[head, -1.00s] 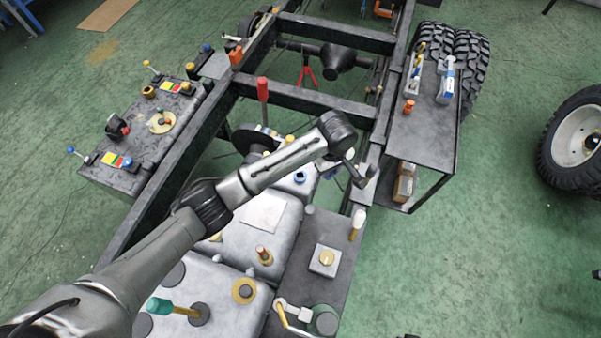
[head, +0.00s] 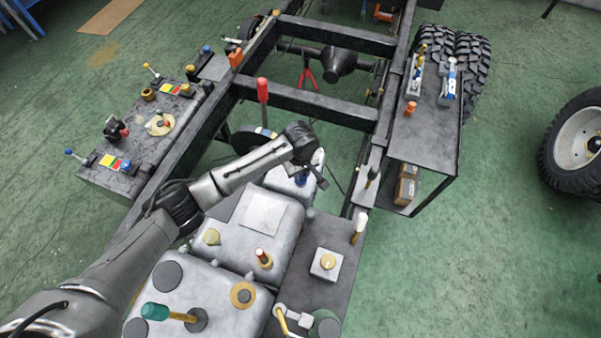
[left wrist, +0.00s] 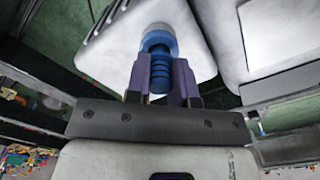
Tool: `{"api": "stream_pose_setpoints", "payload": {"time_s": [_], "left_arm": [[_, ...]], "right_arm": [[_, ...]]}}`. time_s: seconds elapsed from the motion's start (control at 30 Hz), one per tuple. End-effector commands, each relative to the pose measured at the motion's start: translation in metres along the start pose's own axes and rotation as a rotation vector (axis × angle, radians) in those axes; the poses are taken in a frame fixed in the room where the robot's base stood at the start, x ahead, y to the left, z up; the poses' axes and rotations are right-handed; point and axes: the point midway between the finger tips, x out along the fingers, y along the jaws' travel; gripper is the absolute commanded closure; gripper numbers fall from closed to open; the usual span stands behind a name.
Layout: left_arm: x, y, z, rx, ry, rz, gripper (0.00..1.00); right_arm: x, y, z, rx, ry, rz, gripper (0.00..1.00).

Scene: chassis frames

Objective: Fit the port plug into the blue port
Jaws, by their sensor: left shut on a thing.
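My left gripper (head: 309,172) is over the far end of the white tank in the head view. In the left wrist view its two purple-grey fingers (left wrist: 160,86) are shut on the port plug (left wrist: 159,72), a blue ridged piece. The blue port (left wrist: 157,38) lies just beyond the plug, as a blue round fitting with a paler rim on the white tank. Plug and port look close to in line. I cannot tell whether the plug's tip is touching or inside the port. In the head view a blue part (head: 301,179) shows below the gripper, partly covered. My right gripper is not in view.
A red-handled upright tool (head: 262,91) stands left of my wrist. The black chassis rails and crossmember (head: 305,100) surround the area. A dark plate (head: 335,240) with a yellow knob lies at right. A side shelf (head: 430,130) holds tools.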

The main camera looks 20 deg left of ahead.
Motion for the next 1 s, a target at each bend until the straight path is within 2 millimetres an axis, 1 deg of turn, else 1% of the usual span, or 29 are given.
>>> {"api": "stream_pose_setpoints", "payload": {"time_s": [0.03,0.07,0.33,0.5,0.53,0.7,0.8,1.0], "left_arm": [[0.0066,0.0002,0.0001,0.0,0.0,0.0,1.0],[0.0081,0.0002,-0.0001,0.0,0.0,0.001,1.0],[0.0081,0.0004,0.0001,0.0,0.0,0.001,1.0],[0.0117,0.0004,0.0003,0.0,-0.001,0.001,1.0],[0.012,0.0004,0.0002,0.0,-0.001,0.001,0.76],[0.0121,0.0004,0.0,0.0,0.0,0.001,0.6],[0.0121,0.0004,0.0,0.0,0.0,0.001,0.52],[0.0119,0.0004,-0.0001,0.0,0.0,0.001,0.52]], "right_arm": [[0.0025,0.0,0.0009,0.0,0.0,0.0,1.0],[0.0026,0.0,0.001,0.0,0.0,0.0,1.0],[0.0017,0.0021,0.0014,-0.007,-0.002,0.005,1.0],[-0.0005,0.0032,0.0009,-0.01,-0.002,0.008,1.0],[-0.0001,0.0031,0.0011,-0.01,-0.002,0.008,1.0],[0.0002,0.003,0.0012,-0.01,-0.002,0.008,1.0],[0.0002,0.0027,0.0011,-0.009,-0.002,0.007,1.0],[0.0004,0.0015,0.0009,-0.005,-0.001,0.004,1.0]]}}
